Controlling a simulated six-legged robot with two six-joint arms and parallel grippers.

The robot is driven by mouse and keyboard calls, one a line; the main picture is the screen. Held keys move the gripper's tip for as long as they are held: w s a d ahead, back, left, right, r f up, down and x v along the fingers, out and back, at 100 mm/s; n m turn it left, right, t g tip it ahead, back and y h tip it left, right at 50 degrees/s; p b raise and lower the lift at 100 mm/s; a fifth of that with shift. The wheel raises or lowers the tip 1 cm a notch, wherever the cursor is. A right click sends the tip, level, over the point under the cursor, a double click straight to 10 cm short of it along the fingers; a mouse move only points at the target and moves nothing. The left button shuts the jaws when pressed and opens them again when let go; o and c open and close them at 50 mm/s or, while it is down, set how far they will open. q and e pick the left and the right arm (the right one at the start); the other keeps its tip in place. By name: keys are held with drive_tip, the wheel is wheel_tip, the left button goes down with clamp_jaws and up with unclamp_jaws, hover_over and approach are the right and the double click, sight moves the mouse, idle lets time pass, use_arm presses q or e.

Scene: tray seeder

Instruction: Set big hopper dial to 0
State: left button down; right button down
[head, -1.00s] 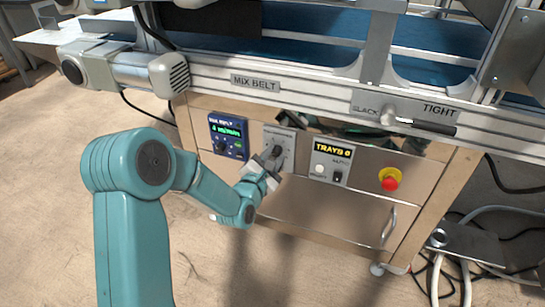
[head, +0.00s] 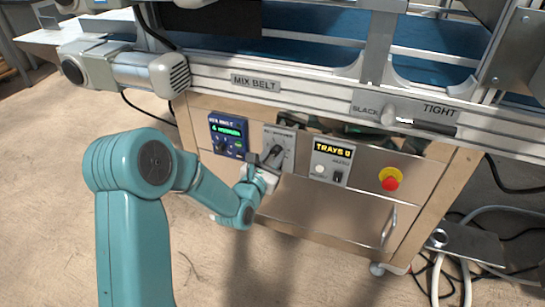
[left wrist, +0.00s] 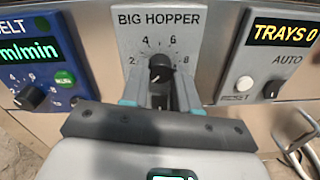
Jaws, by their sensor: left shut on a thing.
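The big hopper dial is a small black knob (left wrist: 161,72) on a grey panel marked BIG HOPPER (left wrist: 163,22), with the numbers 2, 4, 6 and 8 around it. The dial panel also shows in the head view (head: 283,134), where the gripper partly covers it. My left gripper (head: 269,160) is at the dial. In the left wrist view its two fingers (left wrist: 160,90) stand either side of the knob and are shut on it. The lower part of the knob is hidden, and I cannot read its setting surely. My right gripper is out of view.
A blue belt control panel (head: 228,136) with its own black knob (left wrist: 30,97) is just left. The TRAYS panel (head: 331,162), with a white button and a black switch, is right. A red stop button (head: 390,180) is farther right. A drawer handle (head: 389,226) juts out below.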

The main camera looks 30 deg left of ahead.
use_arm(q)
drive_tip(key=shift+w+r, duration=0.1)
drive_tip(key=shift+r, duration=0.1)
drive_tip(key=c, duration=1.1)
unclamp_jaws()
drive_tip(key=shift+c, duration=0.2)
drive_tip(key=o, duration=0.3)
drive_tip(key=shift+f, duration=0.1)
drive_tip(key=s+d+p, duration=0.3)
drive_tip(key=s+p, duration=1.1)
drive_tip(key=s, duration=0.2)
drive_tip(key=shift+p, duration=0.3)
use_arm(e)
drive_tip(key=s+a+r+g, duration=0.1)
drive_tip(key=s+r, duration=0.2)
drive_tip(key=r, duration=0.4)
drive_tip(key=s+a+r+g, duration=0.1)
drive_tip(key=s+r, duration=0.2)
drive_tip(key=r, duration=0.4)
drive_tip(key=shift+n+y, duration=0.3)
